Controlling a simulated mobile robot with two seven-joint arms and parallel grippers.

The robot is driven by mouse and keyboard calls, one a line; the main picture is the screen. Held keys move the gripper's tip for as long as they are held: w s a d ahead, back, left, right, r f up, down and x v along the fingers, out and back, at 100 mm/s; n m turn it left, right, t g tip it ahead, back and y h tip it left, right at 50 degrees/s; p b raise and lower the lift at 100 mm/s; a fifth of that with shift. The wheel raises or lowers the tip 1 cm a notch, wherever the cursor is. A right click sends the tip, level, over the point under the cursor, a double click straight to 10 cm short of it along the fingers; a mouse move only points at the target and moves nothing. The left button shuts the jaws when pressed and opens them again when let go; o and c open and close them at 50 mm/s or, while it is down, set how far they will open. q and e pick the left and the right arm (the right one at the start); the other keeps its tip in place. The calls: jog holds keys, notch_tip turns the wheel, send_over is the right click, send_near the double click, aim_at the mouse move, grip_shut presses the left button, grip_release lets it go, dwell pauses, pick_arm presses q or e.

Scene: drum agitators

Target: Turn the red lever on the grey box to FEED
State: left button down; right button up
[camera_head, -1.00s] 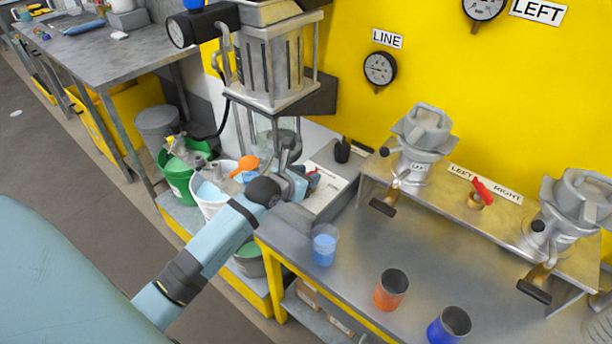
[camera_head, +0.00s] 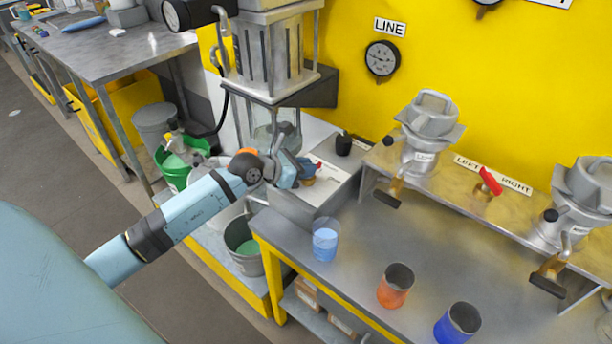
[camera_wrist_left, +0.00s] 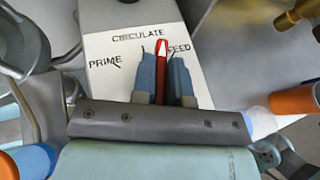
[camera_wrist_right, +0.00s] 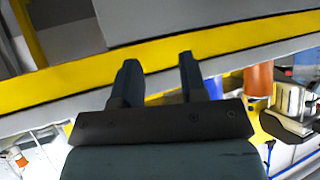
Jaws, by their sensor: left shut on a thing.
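The grey box (camera_head: 292,211) stands at the left end of the grey table, with a white label plate on top. In the left wrist view the plate (camera_wrist_left: 108,84) reads PRIME, CIRCULATE and FEED. The red lever (camera_wrist_left: 161,68) lies between the fingers of my left gripper (camera_wrist_left: 163,58), which is shut on it. Its tip points between CIRCULATE and FEED, close beside the FEED word. In the head view my left gripper (camera_head: 303,172) is over the box and mostly hides the lever. My right gripper (camera_wrist_right: 158,72) is open and empty in its wrist view, outside the head view.
Another red lever (camera_head: 490,181), marked LEFT and RIGHT, sits on the metal shelf between two grey valve housings. Blue (camera_head: 325,243), orange (camera_head: 395,286) and dark blue (camera_head: 457,324) cups stand on the table. A glass-bodied column rises behind my left gripper. Buckets stand at left.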

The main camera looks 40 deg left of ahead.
pick_arm(q)
jog(key=shift+w+a+f+m+h+b, duration=0.15)
jog(key=shift+f+m+h+b, duration=0.35)
jog(key=shift+b, duration=0.35)
jog(key=shift+m+g+h+b, duration=0.3)
jog(key=shift+g+h+b, duration=0.15)
jog(key=shift+b, duration=0.4)
jog(key=m+g+h+b, duration=0.1)
jog(key=b, duration=0.2)
jog(key=shift+r+m+g+h+b, duration=0.2)
jog(key=shift+m+g+h+b, duration=0.3)
jog(key=shift+m+b, duration=0.5)
jog(key=shift+r+g+h+b, duration=0.25)
jog(key=shift+h+b, duration=0.2)
jog(key=shift+b, duration=0.5)
pick_arm(e)
jog(key=shift+w+a+f+t+y, duration=0.15)
jog(key=shift+w+a+f+t, duration=0.1)
jog(key=shift+f, duration=0.25)
jog(key=shift+w+a+f+t+y, duration=0.15)
jog(key=shift+a+f, duration=0.15)
jog(key=shift+f, duration=0.2)
jog(key=shift+w+a+f+t+y, duration=0.15)
jog(key=shift+a+f+t, duration=0.1)
jog(key=shift+f, duration=0.25)
jog(key=shift+n, duration=0.3)
